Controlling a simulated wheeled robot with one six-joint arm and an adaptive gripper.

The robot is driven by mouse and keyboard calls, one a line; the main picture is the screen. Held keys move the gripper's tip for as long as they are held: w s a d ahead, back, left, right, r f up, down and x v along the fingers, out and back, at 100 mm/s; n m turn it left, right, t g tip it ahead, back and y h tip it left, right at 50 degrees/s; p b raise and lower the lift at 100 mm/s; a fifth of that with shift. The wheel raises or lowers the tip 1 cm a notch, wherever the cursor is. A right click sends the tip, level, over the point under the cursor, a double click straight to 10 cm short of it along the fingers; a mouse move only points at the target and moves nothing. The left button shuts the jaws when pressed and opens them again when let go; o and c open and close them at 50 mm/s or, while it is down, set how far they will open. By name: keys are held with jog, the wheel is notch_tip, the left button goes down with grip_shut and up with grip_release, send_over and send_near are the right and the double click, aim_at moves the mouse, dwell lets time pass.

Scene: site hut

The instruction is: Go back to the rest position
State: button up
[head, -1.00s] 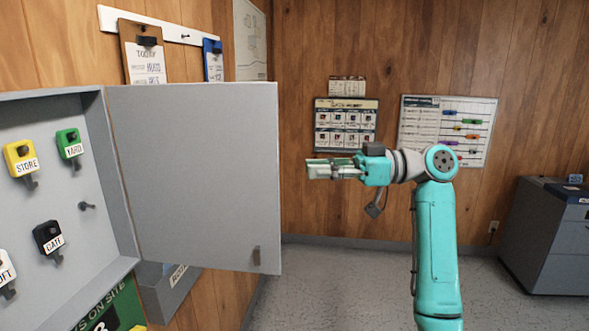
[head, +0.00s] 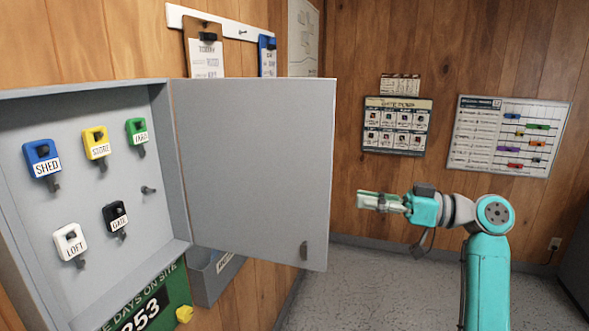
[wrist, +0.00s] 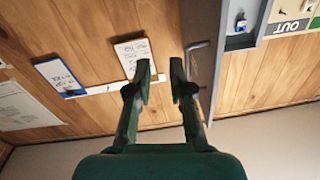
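My gripper (head: 380,201) is at the right in the head view, pointing left, apart from the open grey door (head: 255,170) of the key cabinet. In the wrist view my gripper (wrist: 160,80) shows two fingers spread with an empty gap between them. Nothing is held. The key cabinet (head: 85,291) is on the wall at the left. Its hooks carry a blue SHED tag (head: 42,158), a yellow STORE tag (head: 96,143), a green YARD tag (head: 137,132), a white LOFT tag (head: 70,242) and a black GATE tag (head: 116,217). One hook (head: 148,190) is bare.
A grey wall box (head: 215,276) hangs below the door. A green sign (head: 160,300) with a yellow thing (head: 184,314) at its edge is under the cabinet. Clipboards (head: 205,55) hang above. The grey floor (head: 370,285) beyond the door looks clear.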

notch_tip(320, 180, down, 15)
jog(key=a+m+t+h, duration=0.2)
jog(key=m+t, duration=0.3)
jog(key=m, duration=0.1)
jog(key=s+f+m+t+h, duration=0.2)
jog(key=s+f+m+h, duration=0.4)
jog(key=f, duration=0.8)
jog(key=s+f+m+t+h, duration=0.2)
jog(key=s+f+m+h, duration=0.15)
jog(key=s+f, duration=0.8)
jog(key=s+d+f+h, duration=0.2)
jog(key=s+f+h, duration=0.15)
jog(key=s, duration=0.55)
jog(key=s+d+f+h, duration=0.15)
jog(key=s+f, duration=0.25)
jog(key=s, duration=0.4)
jog(key=s+r+n, duration=0.1)
jog(key=s+r, duration=0.4)
jog(key=s, duration=0.4)
jog(key=s+r+n+h, duration=0.1)
jog(key=s+r, duration=0.5)
jog(key=s, duration=0.3)
jog(key=shift+s+d, duration=0.2)
jog(key=shift+d, duration=0.05)
